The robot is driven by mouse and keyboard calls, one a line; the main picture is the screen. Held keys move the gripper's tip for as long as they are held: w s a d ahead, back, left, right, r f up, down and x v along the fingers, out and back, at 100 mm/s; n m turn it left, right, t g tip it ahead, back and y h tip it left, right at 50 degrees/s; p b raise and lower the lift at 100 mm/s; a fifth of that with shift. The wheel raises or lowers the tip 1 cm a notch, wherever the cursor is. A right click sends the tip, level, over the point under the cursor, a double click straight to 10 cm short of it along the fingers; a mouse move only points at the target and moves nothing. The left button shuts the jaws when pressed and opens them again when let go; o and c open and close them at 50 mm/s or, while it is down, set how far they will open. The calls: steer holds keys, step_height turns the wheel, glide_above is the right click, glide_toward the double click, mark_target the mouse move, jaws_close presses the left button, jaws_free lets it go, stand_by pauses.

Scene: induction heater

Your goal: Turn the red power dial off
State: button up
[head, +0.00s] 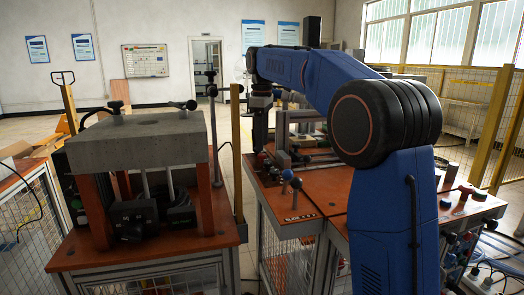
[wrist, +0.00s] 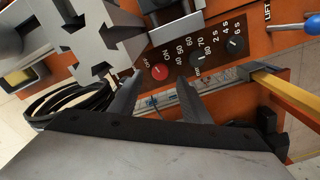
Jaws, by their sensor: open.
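The red power dial (wrist: 160,72) sits on a dark panel (wrist: 190,58) in the wrist view, with OFF and ON printed beside it. Its pointer setting is too small to tell. My gripper (wrist: 158,88) is open, its two fingers reaching up toward the panel, with the red dial above and between the tips in the picture. I cannot tell whether a finger touches it. In the head view my gripper (head: 258,150) points down over the orange table of the middle station, and the dial is too small to make out there.
A blue ball-ended lever (wrist: 312,25) is at the right. Black cables (wrist: 70,100) lie at the left, and a yellow post (wrist: 290,92) stands at the right. A grey-topped press (head: 140,138) stands left of my arm.

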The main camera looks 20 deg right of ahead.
mark_target(262, 158)
steer(key=shift+f, duration=1.95)
steer(key=c, duration=1)
steer(key=shift+c, duration=0.2)
steer(key=shift+n, duration=2.9)
steer(key=o, duration=1)
